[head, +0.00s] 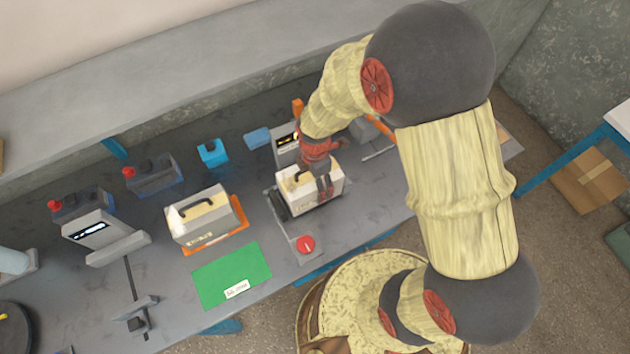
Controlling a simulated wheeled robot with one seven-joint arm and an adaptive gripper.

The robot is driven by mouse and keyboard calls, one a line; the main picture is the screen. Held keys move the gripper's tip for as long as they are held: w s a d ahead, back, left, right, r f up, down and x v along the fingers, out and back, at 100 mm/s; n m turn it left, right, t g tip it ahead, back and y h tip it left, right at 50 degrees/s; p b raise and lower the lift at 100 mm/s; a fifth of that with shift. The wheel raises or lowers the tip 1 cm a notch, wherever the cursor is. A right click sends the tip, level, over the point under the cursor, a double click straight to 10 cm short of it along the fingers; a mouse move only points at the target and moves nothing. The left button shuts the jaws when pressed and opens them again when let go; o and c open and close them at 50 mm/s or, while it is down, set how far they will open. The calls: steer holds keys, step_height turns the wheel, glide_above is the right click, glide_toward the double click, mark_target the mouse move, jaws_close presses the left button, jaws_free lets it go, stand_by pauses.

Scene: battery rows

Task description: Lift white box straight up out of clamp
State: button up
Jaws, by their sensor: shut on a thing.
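A white box (326,192) with a dark top handle sits at the middle right of the bench in the head view. It stands in a grey clamp (281,207), whose dark jaw shows along the box's left side. My gripper (324,187) comes down from above and is shut on the white box. My arm hides part of the area behind the box. I cannot tell whether the box's underside touches the clamp base.
A second white box (201,222) sits on an orange tray (240,222) to the left. A green mat (232,276) lies in front of it. A red button (306,244) is just in front of the clamp. Dark batteries (152,176) and a blue block (212,152) stand behind.

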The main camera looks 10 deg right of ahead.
mark_target(310, 181)
steer(key=shift+w+r+p, duration=0.1)
steer(key=shift+r+p, duration=2.95)
steer(key=shift+r, duration=1.25)
steer(key=shift+w, duration=0.1)
